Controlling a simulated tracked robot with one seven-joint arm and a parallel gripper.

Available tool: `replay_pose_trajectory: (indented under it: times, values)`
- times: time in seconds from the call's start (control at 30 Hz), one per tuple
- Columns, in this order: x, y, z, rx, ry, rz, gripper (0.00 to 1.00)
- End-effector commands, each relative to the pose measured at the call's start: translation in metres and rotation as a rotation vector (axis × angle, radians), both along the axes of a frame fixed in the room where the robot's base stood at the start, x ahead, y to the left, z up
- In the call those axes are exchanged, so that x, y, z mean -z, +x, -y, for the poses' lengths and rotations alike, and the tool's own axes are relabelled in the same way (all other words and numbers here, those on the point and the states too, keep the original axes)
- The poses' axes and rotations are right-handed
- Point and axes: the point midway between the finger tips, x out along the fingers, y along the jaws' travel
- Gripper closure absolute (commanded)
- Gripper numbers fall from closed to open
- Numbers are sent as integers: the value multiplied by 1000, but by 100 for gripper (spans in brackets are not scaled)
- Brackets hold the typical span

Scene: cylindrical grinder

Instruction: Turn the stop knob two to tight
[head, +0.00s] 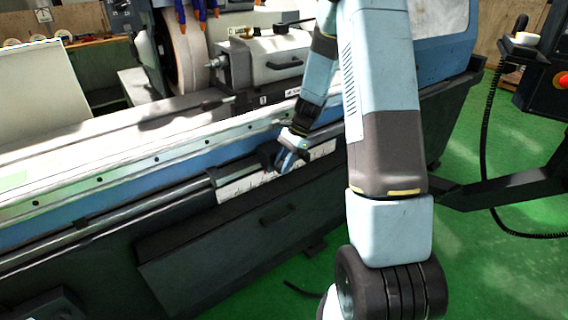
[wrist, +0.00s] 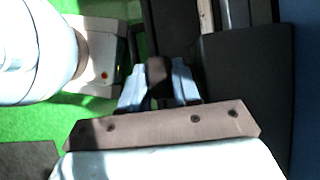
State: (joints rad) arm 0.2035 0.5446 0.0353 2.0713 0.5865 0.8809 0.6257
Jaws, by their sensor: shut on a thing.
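My gripper (head: 290,150) is at the front of the grinder's table, by the rail with a white ruled scale (head: 243,188). In the wrist view my gripper (wrist: 158,72) has its two pale blue fingers on either side of a dark knob (wrist: 157,68), shut on it. This looks like stop knob two, but no label can be read. In the head view the dark knob (head: 267,157) shows only partly beside the fingers. Its turning angle and tightness cannot be seen.
The grinder's long blue table front (head: 110,208) runs left from the gripper. A dark panel with a handle (head: 278,213) lies below. A workhead (head: 268,60) and grinding wheel (head: 185,50) stand behind. A control pendant with a coiled cable (head: 488,110) is at right. Green floor is open at lower right.

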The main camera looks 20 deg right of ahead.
Motion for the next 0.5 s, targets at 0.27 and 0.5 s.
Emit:
replay_pose_trajectory:
  times: [0.27,0.5]
  values:
    - [-2,5,1,3,106,-24,99]
    - [-2,6,1,1,138,-35,99]
